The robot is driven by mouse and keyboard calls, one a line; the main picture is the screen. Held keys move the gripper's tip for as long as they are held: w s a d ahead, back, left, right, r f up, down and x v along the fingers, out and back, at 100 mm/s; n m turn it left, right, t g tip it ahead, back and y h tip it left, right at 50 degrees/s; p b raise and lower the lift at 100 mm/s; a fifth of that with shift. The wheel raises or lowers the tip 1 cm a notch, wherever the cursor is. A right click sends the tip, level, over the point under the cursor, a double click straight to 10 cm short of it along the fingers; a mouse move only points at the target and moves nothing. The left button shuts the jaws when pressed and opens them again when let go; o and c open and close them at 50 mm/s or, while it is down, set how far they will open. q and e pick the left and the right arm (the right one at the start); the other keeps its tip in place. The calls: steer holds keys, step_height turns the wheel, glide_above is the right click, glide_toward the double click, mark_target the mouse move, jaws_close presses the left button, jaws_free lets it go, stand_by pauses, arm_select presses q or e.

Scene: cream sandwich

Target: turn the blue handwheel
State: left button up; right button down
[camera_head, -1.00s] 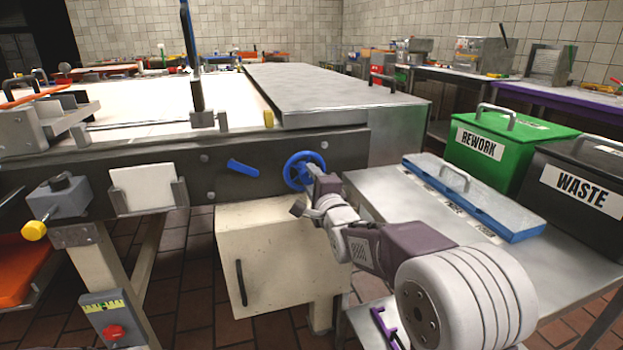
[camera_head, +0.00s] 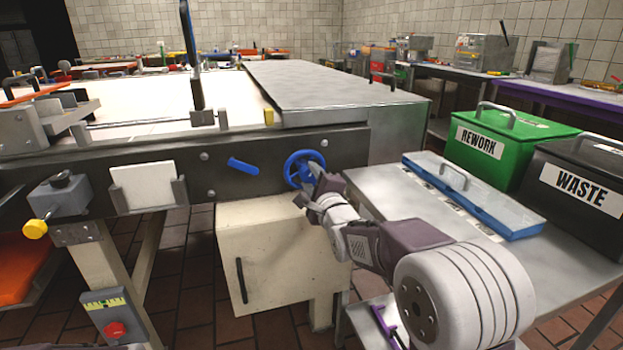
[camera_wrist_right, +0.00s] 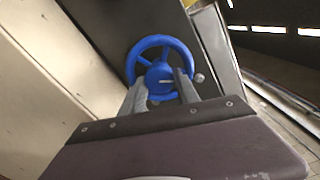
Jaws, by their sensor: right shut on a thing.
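The blue handwheel (camera_head: 290,168) is mounted on the dark side rail of the machine, its face towards me. My right gripper (camera_head: 309,184) reaches up to it from the lower right and covers part of its lower right side. In the right wrist view the handwheel (camera_wrist_right: 160,44) shows its full upper rim and spokes. The two grey fingers of the right gripper (camera_wrist_right: 160,84) stand on either side of its hub and are shut on it. The lower part of the wheel is hidden behind the fingers. My left gripper is not in view.
A blue lever (camera_head: 243,166) sits on the rail just left of the wheel. A cream cabinet (camera_head: 270,255) is below. To the right, a metal table holds a blue-edged tray (camera_head: 480,195), a green REWORK bin (camera_head: 510,140) and a black WASTE bin (camera_head: 580,180).

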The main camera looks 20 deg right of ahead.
steer(key=c, duration=0.9)
jaws_free()
steer(key=shift+s, duration=0.1)
steer(key=shift+s, duration=0.35)
steer(key=s+p, duration=0.2)
steer(key=s, duration=0.6)
steer(key=shift+d, duration=0.15)
steer(key=shift+s+f, duration=0.1)
